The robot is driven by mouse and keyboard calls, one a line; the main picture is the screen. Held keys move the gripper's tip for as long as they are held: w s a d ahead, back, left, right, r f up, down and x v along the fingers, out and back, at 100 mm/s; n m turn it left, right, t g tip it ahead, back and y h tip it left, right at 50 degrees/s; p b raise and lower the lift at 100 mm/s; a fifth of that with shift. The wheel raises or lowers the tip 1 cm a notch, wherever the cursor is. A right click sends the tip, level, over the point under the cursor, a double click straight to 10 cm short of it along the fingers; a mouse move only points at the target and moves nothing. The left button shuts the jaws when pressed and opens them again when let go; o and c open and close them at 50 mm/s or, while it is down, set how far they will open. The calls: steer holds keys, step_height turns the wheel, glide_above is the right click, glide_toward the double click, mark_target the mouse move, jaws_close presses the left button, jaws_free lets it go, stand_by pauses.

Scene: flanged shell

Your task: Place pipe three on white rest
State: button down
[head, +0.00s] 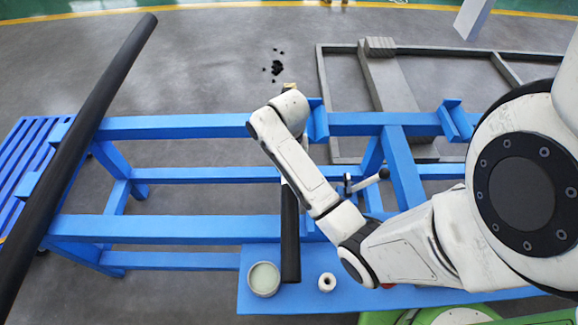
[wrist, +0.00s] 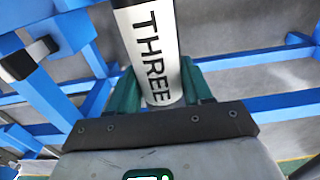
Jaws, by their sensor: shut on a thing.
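Pipe three is dark with a white band lettered THREE. In the wrist view the band (wrist: 150,50) lies between the green fingers of my gripper (wrist: 162,88), which is shut on it. In the head view the black length of the pipe (head: 290,240) shows beside my forearm, over the blue bench's near rail, its lower end above the blue shelf. My gripper is hidden behind my arm there. I cannot tell for certain which thing is the white rest; a white piece with black ends (head: 368,181) shows at the bench, right of my forearm.
A long black pipe (head: 75,150) lies across the left end of the blue bench frame (head: 180,127). A pale round pot (head: 263,279) and a small white ring (head: 327,282) stand on the blue shelf (head: 400,297). Blue brackets (head: 455,120) rise from the far rail.

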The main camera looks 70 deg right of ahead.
steer(key=s+d+f, duration=0.5)
steer(key=s+f, duration=0.4)
steer(key=f, duration=0.2)
steer(key=shift+d+f, duration=0.15)
steer(key=shift+d, duration=0.05)
steer(key=shift+f, duration=0.15)
steer(key=shift+c, duration=2.4)
jaws_free()
